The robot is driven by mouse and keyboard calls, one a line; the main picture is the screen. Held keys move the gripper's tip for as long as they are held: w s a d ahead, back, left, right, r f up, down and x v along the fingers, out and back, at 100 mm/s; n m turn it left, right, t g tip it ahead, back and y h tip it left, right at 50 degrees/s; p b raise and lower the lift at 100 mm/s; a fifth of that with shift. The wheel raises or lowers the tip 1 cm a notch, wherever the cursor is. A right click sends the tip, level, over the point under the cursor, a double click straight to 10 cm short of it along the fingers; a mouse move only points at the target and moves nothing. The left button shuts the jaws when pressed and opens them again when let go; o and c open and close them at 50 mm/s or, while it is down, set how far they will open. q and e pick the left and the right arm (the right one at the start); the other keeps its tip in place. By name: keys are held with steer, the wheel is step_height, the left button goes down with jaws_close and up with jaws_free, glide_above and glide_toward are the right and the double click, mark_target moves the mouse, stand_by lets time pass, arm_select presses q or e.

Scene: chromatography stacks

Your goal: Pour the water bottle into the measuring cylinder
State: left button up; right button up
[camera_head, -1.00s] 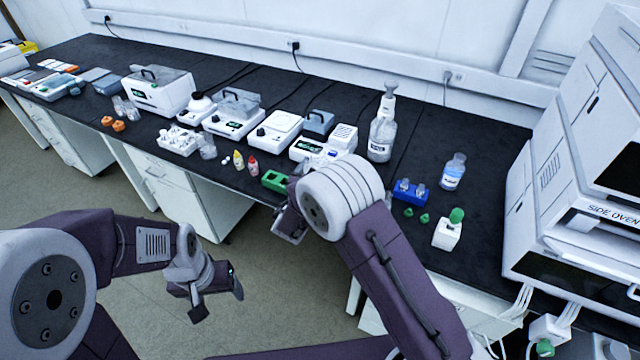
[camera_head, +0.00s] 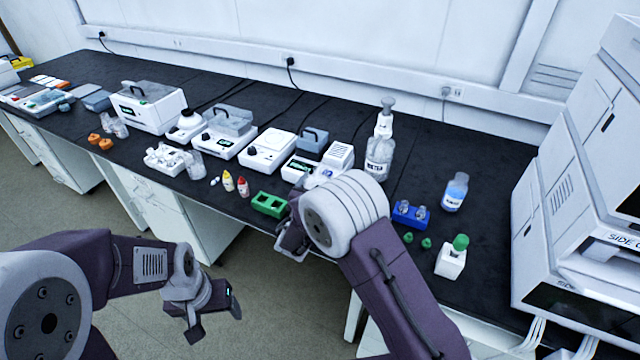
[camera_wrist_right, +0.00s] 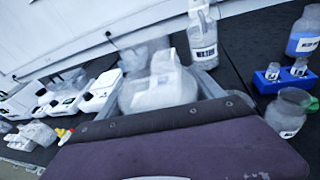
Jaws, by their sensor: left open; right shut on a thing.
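A clear spray-type bottle labelled WATER (camera_head: 379,158) stands upright on the bench. It also shows in the right wrist view (camera_wrist_right: 203,45). My right gripper (camera_wrist_right: 155,100) is shut on a clear, rounded vessel (camera_wrist_right: 140,92) with a pale label or patch, blurred in the wrist view; I cannot tell its exact kind. In the head view my right arm mostly hides this gripper. My left gripper (camera_head: 212,312) is open and empty, in front of the bench and low over the floor. I cannot pick out a measuring cylinder for certain.
A green rack (camera_head: 269,204) and white instruments (camera_head: 268,150) are left. A large oven (camera_head: 580,200) bounds the right end.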

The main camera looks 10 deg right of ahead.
steer(key=shift+d+f+m+b, duration=0.2)
steer(key=shift+f+m+b, duration=0.2)
steer(key=shift+f+b, duration=0.5)
steer(key=shift+s+d+r+m+y, duration=0.1)
steer(key=shift+d+r+m+y, duration=0.1)
steer(key=shift+r+m, duration=0.25)
steer(key=shift+d+r+m+y, duration=0.1)
steer(key=shift+r+m+y, duration=0.1)
steer(key=shift+r+m, duration=0.2)
steer(key=shift+b, duration=0.4)
steer(key=shift+s, duration=0.1)
steer(key=shift+d+r+m+b, duration=0.15)
steer(key=shift+m+b, duration=0.1)
steer(key=shift+b, duration=0.25)
